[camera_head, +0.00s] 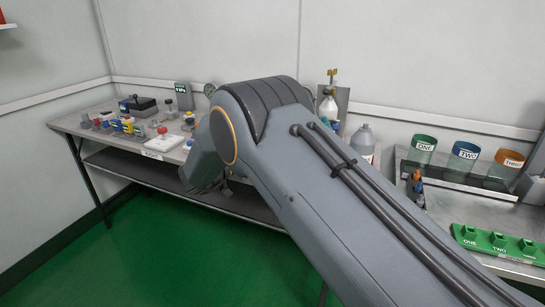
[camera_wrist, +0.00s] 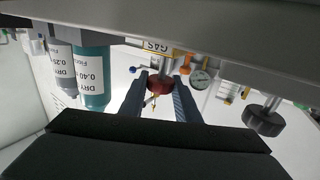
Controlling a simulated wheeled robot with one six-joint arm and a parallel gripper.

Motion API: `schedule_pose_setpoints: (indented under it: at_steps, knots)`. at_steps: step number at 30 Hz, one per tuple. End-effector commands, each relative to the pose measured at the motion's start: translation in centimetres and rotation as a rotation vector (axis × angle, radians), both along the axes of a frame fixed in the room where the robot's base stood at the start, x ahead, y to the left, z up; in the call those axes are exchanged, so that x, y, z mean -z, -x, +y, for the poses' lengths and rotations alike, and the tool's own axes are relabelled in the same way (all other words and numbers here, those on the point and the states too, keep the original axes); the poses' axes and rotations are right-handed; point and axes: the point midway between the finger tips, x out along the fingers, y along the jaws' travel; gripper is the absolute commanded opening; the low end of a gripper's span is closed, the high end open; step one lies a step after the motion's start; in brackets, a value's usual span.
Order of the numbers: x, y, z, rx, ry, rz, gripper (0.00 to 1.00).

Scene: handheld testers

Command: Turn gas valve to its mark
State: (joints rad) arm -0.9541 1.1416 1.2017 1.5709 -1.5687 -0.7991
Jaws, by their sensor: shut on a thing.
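In the wrist view, the gas valve has a dark red knob (camera_wrist: 159,86) on a metal stem. A yellow-edged GAS label (camera_wrist: 157,47) is right by the stem. My gripper (camera_wrist: 161,90) is shut on the knob, with one finger on each side of it. The valve's mark cannot be made out. In the head view my arm fills the middle, and my gripper and the gas valve are hidden.
In the wrist view, a black knob (camera_wrist: 264,119) is to the right, and a teal DRY container (camera_wrist: 92,80) and a grey one (camera_wrist: 62,72) are to the left. A round gauge (camera_wrist: 200,79) shows behind. In the head view, a green holder (camera_head: 499,243) lies at right.

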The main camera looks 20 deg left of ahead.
Motion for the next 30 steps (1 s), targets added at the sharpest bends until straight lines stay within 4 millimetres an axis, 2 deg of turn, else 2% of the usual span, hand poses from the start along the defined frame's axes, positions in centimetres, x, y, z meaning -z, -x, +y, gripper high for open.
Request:
schedule_pose_setpoints:
  at_steps: [12, 27, 28, 30]
  knots:
    - [0.03, -0.11, 0.03, 0.156, -0.002, -0.003, 0.07]
    - [-0.12, -0.12, -0.09, 0.172, 0.000, -0.003, 0.07]
    - [-0.13, -0.13, -0.09, 0.172, 0.000, -0.003, 0.34]
    - [-0.13, -0.13, -0.09, 0.172, 0.000, -0.003, 0.46]
